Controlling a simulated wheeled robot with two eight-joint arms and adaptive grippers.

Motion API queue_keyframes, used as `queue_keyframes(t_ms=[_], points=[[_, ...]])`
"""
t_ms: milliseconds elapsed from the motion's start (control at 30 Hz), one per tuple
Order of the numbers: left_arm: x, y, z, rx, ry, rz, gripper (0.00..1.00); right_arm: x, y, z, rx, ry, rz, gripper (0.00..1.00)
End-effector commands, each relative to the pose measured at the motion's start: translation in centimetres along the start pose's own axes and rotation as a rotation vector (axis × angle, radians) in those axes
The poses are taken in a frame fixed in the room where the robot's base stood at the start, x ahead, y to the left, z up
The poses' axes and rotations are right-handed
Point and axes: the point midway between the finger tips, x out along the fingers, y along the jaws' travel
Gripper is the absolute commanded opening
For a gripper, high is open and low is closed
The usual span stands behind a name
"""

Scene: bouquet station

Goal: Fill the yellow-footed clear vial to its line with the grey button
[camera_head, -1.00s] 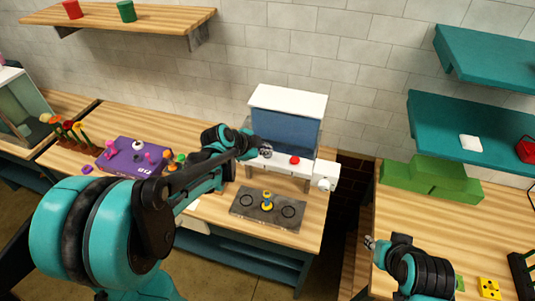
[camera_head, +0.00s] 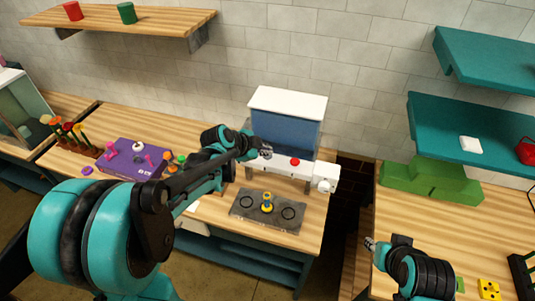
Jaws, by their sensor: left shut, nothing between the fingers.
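A white and blue dispenser (camera_head: 287,121) stands at the back of the middle table, with a red button (camera_head: 295,162) on its front ledge. My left gripper (camera_head: 266,153) is shut and empty at the ledge, left of the red button. It covers the spot where a grey button would show, and I cannot tell whether it touches anything. The vial with a yellow foot (camera_head: 267,205) stands upright on the dark plate below the ledge. Its clear body, line and liquid level are too small to make out. My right gripper (camera_head: 369,243) is over the right table, its fingers too small to judge.
The dark plate (camera_head: 240,212) has a ring on each side of the vial. A white knob-like part (camera_head: 326,185) sticks out at the dispenser's right. A purple box (camera_head: 126,160) and flowers (camera_head: 65,133) lie left. Green blocks (camera_head: 430,184) stand on the right table.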

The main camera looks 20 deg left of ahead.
Motion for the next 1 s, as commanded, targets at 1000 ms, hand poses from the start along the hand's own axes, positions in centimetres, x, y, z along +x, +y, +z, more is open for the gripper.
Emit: queue_keyframes(t_ms=[1000], points=[[-3.8,-2.8,-2.8,0.0,0.0,0.0,0.0,-3.2,0.0,-2.3,0.0,0.0,0.0,0.33]])
